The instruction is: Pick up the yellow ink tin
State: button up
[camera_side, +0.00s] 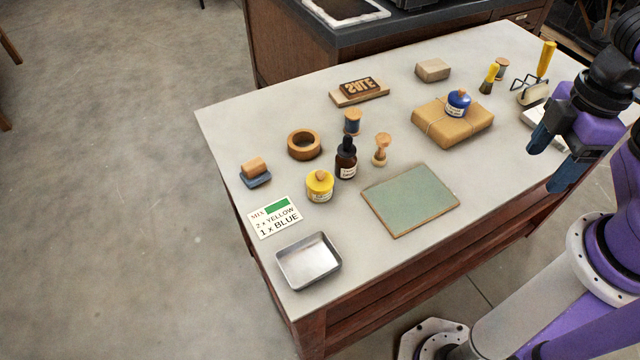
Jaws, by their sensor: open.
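The yellow ink tin (319,187) stands upright on the pale tabletop, left of centre. It has a white label and a light wooden knob on its lid. A dark dropper bottle (346,160) stands close beside it, to its right and behind. My gripper (554,166) is open and empty at the right edge of the picture. It hangs over the table's right side, far from the yellow tin. Its blue fingers point down and to the left.
A green mat (410,198) lies right of the tin, and a metal tray (308,261) lies in front. A recipe card (274,216), a wooden ring (304,145) and a small stamp (381,149) are near. A blue tin (458,102) sits on a brown parcel (452,128).

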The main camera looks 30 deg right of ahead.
jog(key=w+a+f+n+t+h, duration=0.25)
jog(key=w+f+n+h, duration=0.2)
jog(key=w, duration=0.45)
jog(key=n+t+y, duration=0.4)
jog(key=n+t, duration=0.6)
jog(key=n, duration=0.9)
send_near(321, 179)
jog(key=x, duration=1.2)
jog(key=shift+w+f, duration=0.1)
jog(key=shift+w, duration=0.1)
jog(key=c, duration=0.9)
